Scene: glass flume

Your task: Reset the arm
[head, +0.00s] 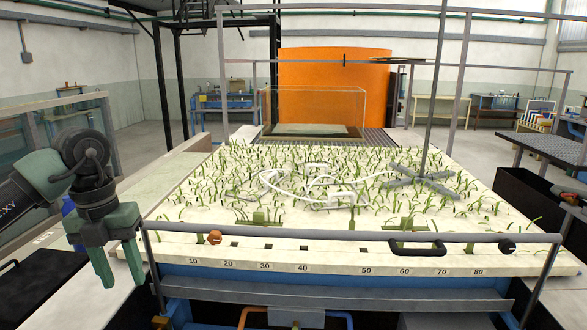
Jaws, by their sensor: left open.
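My left arm comes in from the left edge. Its grey-green gripper (119,272) points down with its two fingers apart and nothing between them. It hangs at the front left corner of the flume bed (330,250), seemingly in front of the bed's edge; I cannot tell whether it touches. My right gripper does not show.
Many green plant strips (330,190) stand on the bed, with a loose white cable (290,180) among them. A grey rail (300,235) with posts runs along the front edge. A clear box (312,108) and an orange curved wall (335,75) stand behind.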

